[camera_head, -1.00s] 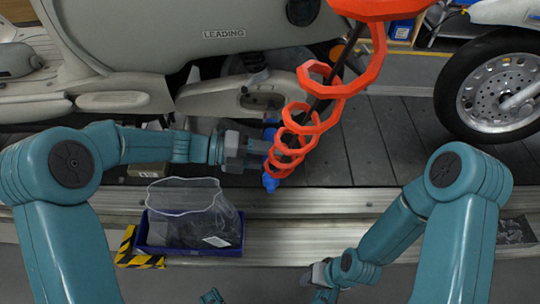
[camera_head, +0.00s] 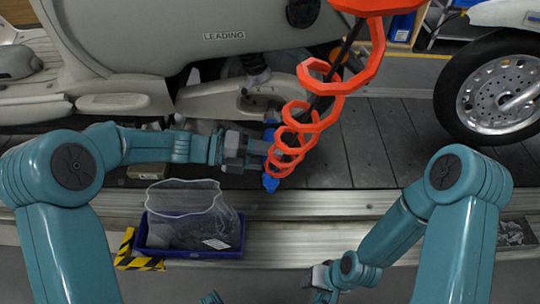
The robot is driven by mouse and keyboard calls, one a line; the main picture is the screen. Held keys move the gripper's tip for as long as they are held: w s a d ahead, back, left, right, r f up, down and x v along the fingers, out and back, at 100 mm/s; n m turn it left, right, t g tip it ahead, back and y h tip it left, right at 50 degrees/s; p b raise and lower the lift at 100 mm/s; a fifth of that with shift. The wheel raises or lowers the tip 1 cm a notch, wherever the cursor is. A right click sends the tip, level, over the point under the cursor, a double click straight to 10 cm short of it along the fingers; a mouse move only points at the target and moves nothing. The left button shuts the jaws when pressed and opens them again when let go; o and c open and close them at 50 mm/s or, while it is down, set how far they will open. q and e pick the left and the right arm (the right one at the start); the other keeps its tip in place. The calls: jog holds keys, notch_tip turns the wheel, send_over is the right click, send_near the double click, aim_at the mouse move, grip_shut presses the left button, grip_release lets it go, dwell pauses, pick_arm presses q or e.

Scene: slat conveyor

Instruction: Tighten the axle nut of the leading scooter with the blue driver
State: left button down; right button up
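The leading scooter (camera_head: 130,50), pale grey with a "LEADING" label, stands on the slat conveyor across the top left. Its rear axle area (camera_head: 255,97) shows under the body; I cannot make out the axle nut. The blue driver (camera_head: 270,182) hangs at the lower end of an orange coiled hose, mostly hidden behind the coil and my gripper. My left gripper (camera_head: 258,150) is at the driver and appears shut on its body, just below the scooter's rear arm. My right gripper (camera_head: 318,292) is low at the bottom edge, away from the scooter; its fingers are mostly cut off or hidden.
A blue tray (camera_head: 195,246) with a clear bag (camera_head: 190,215) sits at the conveyor's front edge, beside yellow-black tape (camera_head: 135,255). A second scooter's wheel (camera_head: 505,90) stands at the right. The orange coil (camera_head: 345,75) hangs between them. Dark slats in the middle are clear.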

aim_at(270, 182)
pick_arm(q)
jog(key=shift+s+b, duration=0.3)
jog(key=shift+s, duration=0.45)
dwell(0.9)
jog(key=shift+s, duration=0.55)
jog(key=shift+s+b, duration=0.75)
jog(key=shift+s, duration=1.45)
